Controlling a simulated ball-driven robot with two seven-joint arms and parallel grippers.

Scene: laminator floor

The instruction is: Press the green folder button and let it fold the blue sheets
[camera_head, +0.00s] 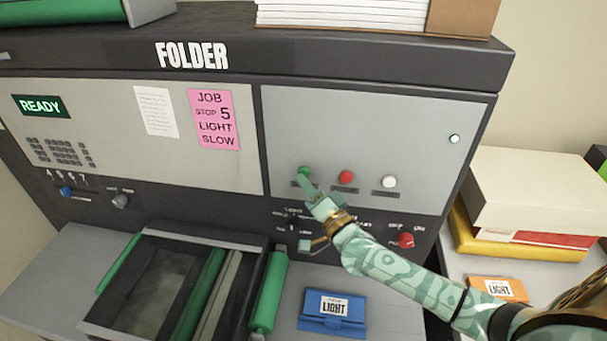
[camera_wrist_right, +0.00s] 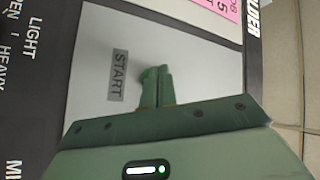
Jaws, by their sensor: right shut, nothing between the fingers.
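The folder (camera_head: 380,115) is a grey machine with a lit READY display (camera_head: 40,106). Its green button (camera_head: 304,171) sits at the left of a row on the right panel. My right gripper (camera_head: 306,184) is shut and empty, its fingertips at the green button; I cannot tell whether the button is pressed in. In the right wrist view the shut fingers (camera_wrist_right: 157,80) are beside the START label (camera_wrist_right: 118,75) and mostly hide the button. I see no blue sheets. My left gripper is out of view.
Red (camera_head: 345,177) and white (camera_head: 389,182) buttons sit right of the green one. A pink note (camera_head: 214,118) reads JOB, STOP 5, LIGHT, SLOW. Below are a dark tray with green rollers (camera_head: 268,292), a blue LIGHT block (camera_head: 333,325) and a red knob (camera_head: 406,240).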

